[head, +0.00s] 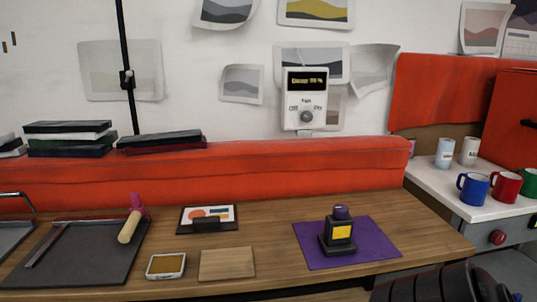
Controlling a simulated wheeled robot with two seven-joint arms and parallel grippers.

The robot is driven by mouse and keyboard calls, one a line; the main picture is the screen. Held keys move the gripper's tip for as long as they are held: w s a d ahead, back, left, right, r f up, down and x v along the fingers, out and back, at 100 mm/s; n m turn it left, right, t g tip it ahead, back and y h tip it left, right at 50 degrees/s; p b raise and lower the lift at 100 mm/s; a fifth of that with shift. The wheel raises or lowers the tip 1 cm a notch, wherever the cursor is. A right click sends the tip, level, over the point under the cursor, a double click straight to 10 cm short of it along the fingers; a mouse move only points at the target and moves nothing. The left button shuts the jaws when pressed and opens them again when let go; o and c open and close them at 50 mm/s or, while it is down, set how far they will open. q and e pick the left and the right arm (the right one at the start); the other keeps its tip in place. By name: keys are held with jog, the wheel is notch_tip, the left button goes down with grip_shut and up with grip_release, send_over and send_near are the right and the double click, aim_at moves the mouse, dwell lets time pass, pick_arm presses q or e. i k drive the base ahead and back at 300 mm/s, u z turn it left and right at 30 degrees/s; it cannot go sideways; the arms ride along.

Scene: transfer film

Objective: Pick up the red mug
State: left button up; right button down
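The red mug (505,187) stands upright on the white counter (437,184) at the right of the head view. It is between a blue mug (473,189) on its left and a green mug (530,183) on its right, which is cut by the picture edge. A black part of my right arm shows at the bottom right, in front of and below the counter. No fingers of my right gripper can be made out. My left gripper is out of view.
White cups (445,153) stand behind the mugs. A wooden table (270,236) holds a purple mat (381,236) with a black stamp-like device (338,238), an ink pad (166,266) and a dark board (100,260). A red padded ledge (300,165) runs behind it.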

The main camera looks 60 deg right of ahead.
aim_at(506, 189)
jog(key=z, duration=3.45)
jog(key=k, duration=0.45)
jog(key=z, duration=0.8)
jog(key=i, duration=1.2)
jog(key=u, duration=0.8)
jog(key=i, duration=0.85)
jog(key=u, duration=0.9)
